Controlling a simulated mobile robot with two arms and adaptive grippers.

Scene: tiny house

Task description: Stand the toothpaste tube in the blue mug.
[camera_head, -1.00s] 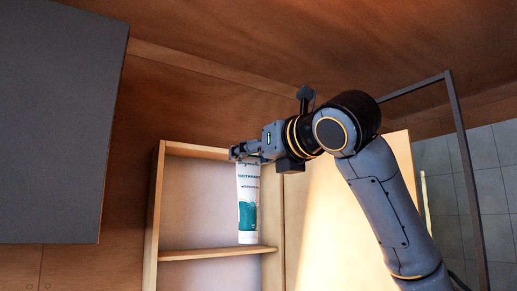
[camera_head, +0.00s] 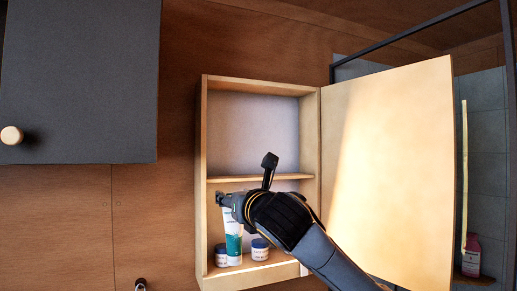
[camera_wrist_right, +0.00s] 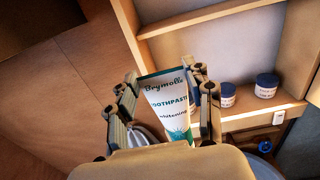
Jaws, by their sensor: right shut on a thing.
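The toothpaste tube (camera_head: 233,243), white with teal, hangs upright in my right gripper (camera_head: 226,200), in front of the cabinet's lower compartment. In the right wrist view the tube (camera_wrist_right: 168,104) lies between the two fingers of the gripper (camera_wrist_right: 166,100), which is shut on it near its top end. Its lower end is hidden in the wrist view. I cannot make out the blue mug for sure; a small bluish rounded thing (camera_wrist_right: 265,147) shows at the lower right of the wrist view. My left gripper is not in view.
The open wall cabinet (camera_head: 203,160) has a middle shelf (camera_head: 260,179). Two dark-lidded jars (camera_head: 260,250) (camera_head: 221,256) stand on its bottom board. Its door (camera_head: 390,160) is swung out to the right. A grey cupboard (camera_head: 80,80) hangs at upper left.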

